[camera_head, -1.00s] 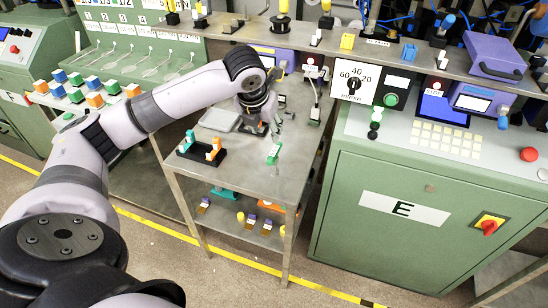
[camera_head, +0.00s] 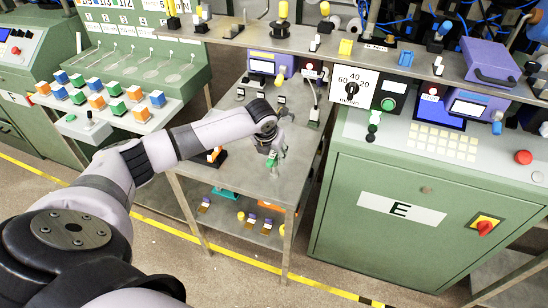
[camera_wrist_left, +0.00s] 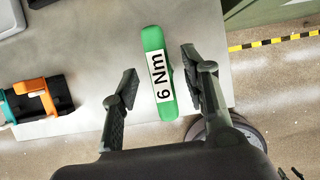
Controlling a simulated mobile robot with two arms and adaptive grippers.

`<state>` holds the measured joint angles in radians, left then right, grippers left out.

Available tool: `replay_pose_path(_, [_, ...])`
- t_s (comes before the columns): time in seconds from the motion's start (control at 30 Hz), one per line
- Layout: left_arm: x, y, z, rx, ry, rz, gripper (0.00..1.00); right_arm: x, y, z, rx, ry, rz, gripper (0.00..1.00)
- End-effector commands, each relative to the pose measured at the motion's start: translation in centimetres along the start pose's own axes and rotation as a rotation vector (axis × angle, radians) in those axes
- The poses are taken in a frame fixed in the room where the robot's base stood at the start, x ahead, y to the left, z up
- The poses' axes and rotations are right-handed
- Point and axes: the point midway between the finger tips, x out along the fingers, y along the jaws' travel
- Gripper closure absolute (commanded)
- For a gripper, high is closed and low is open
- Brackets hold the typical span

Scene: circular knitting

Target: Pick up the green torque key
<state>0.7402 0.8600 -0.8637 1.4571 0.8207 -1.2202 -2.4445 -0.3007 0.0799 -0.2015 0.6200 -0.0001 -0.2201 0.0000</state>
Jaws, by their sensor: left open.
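The green torque key (camera_wrist_left: 156,50) lies on the grey metal table top, with a white label reading "6 Nm". In the left wrist view it sits between the two open fingers of my left gripper (camera_wrist_left: 158,90), with space visible on both sides. In the head view my left gripper (camera_head: 272,156) points down over the key, and only a little green of the key (camera_head: 270,163) shows beside the fingers. My right gripper is not in view.
The metal table (camera_head: 250,185) holds a black stand with orange and teal tools (camera_wrist_left: 38,98) left of the key. A green cabinet marked E (camera_head: 400,215) stands to the right. A shelf crosses behind the table.

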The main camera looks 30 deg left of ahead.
Motion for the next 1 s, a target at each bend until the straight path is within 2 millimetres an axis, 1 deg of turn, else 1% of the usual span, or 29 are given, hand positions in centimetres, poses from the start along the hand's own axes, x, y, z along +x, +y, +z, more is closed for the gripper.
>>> replay_pose_path(0.03, [0.59, -0.06, -0.06, 0.0, 0.002, -0.001, 0.58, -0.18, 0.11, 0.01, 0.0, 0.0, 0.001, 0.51])
replay_pose_path(0.13, [1.32, -0.07, -0.08, 0.001, 0.001, -0.001, 0.58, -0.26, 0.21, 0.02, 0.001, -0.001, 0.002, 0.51])
replay_pose_path(0.4, [1.54, -0.03, -0.08, 0.001, 0.0, -0.001, 0.59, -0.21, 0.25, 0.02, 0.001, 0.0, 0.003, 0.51])
replay_pose_path(1.0, [1.49, -0.01, -0.06, 0.001, 0.0, 0.0, 0.99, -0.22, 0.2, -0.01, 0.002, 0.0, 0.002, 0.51])
